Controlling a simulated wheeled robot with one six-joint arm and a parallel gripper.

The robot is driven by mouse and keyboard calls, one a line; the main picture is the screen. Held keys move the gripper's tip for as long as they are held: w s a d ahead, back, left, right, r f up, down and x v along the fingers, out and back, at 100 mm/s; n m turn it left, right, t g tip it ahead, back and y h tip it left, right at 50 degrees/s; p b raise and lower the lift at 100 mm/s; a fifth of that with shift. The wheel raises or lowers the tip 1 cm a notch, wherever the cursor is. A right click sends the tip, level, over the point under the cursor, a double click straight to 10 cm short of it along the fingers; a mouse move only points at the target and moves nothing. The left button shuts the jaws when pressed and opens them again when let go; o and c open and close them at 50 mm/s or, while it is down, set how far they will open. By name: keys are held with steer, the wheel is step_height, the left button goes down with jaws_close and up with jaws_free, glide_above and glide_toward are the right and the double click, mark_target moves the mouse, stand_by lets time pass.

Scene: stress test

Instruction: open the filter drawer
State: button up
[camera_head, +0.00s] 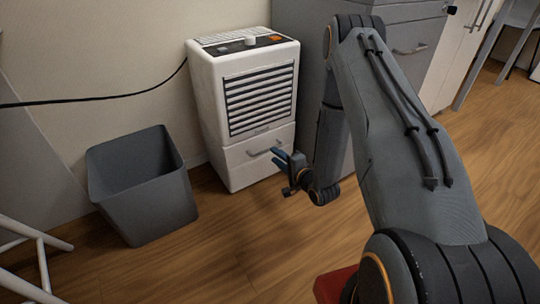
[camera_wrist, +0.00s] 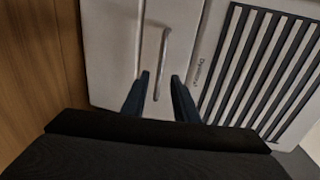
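A white dehumidifier (camera_head: 214,95) stands on the floor against the wall, with a dark louvred grille on its front. Its filter drawer (camera_head: 240,160) is the lower front panel and looks closed. The drawer has a grey bar handle (camera_head: 264,151), partly behind my gripper. The handle (camera_wrist: 163,60) also shows in the wrist view, with the drawer face (camera_wrist: 182,25) and the grille (camera_wrist: 262,65) around it. My gripper (camera_head: 277,158) is in front of the handle. In the wrist view my gripper (camera_wrist: 158,80) is open, its two fingertips on either side of the handle's lower end, apart from it.
A grey waste bin (camera_head: 150,205) stands left of the dehumidifier. A grey cabinet (camera_head: 405,45) stands close on its right, behind my arm. A black cable (camera_head: 95,98) runs along the wall.

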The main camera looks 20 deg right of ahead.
mark_target(268, 150)
steer(key=b+x, duration=0.2)
steer(key=x, duration=0.3)
jaws_close()
